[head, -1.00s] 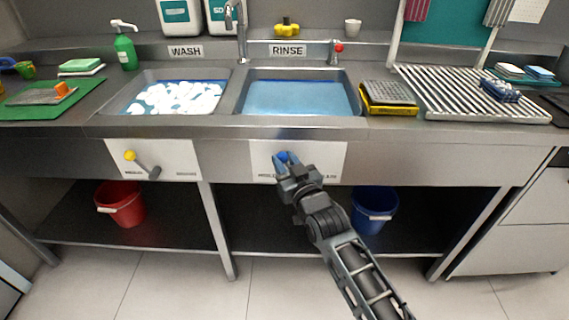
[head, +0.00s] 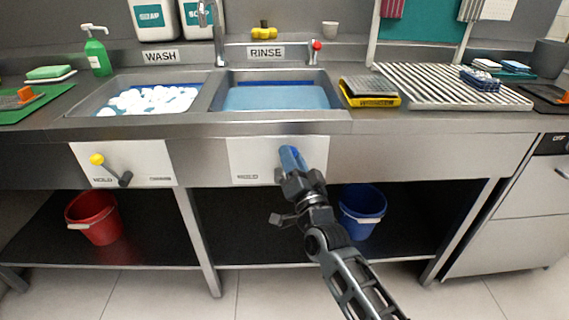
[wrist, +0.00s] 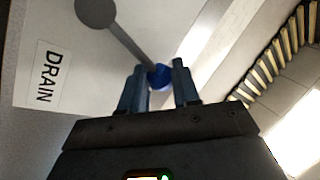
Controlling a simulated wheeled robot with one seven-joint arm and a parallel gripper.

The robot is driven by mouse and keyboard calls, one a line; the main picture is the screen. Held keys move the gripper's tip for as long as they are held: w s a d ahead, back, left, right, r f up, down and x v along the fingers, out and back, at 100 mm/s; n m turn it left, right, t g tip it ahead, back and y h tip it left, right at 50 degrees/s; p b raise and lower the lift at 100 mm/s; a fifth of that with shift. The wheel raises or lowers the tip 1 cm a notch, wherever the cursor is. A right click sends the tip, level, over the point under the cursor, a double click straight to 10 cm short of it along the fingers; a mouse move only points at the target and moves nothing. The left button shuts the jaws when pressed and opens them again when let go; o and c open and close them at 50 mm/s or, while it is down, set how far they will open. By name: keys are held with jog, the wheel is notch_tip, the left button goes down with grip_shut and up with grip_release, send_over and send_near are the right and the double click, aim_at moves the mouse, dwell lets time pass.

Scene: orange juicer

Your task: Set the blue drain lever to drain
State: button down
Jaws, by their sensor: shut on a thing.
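The blue drain lever has a grey round hub and grey rod (wrist: 130,37) ending in a blue knob (wrist: 160,76) in the wrist view. My gripper (wrist: 160,86) is shut on this knob, one finger on each side. A DRAIN label (wrist: 42,75) is on the panel left of the rod in that view. In the head view my gripper (head: 291,159) is at the right part of the white panel (head: 250,167) under the rinse sink (head: 275,97).
A second panel with a yellow-knobbed lever (head: 97,160) is under the wash sink (head: 150,98). A red bucket (head: 93,218) and a blue bucket (head: 360,212) stand on the shelf below. The counter's front edge (head: 290,127) runs above my gripper.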

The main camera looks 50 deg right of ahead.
jog(key=shift+s+d+f+m+h+b, duration=0.25)
jog(key=shift+m+h, duration=0.1)
jog(key=shift+m, duration=0.35)
jog(key=shift+s+d+f+m+h+b, duration=0.15)
jog(key=shift+s+m+h+b, duration=0.15)
jog(key=shift+m, duration=0.4)
jog(key=c, duration=0.8)
grip_release()
jog(key=v, duration=0.7)
jog(key=shift+s+a, duration=0.25)
jog(key=shift+f, duration=0.1)
